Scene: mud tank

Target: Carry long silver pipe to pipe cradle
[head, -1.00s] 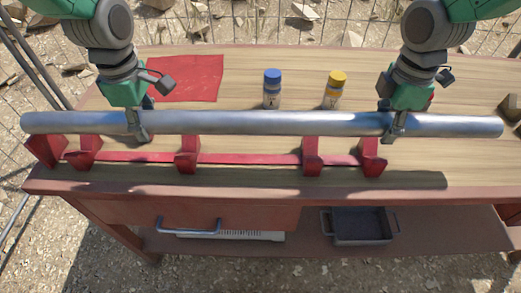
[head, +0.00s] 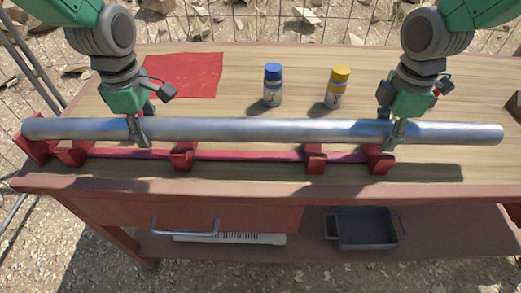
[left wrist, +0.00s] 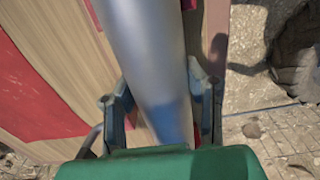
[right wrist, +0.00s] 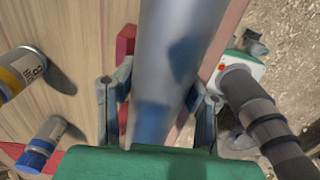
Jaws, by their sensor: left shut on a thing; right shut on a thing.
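The long silver pipe (head: 270,131) lies level across the head view. My left gripper (head: 139,140) is shut on it left of its middle, and my right gripper (head: 395,138) is shut on it toward the right end. The red pipe cradle (head: 240,156) is on the table beneath the pipe, with several upright supports. The pipe hides the tops of some supports, so I cannot tell whether it touches them. The pipe's right end reaches well past the cradle's rightmost support. The pipe also runs between the fingers in the left wrist view (left wrist: 150,60) and right wrist view (right wrist: 180,50).
A blue-capped bottle (head: 273,86) and a yellow-capped bottle (head: 338,88) stand behind the pipe. A red sheet (head: 185,75) lies at the back left. A dark tray (head: 363,228) sits on the lower shelf. The table's right front is bare.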

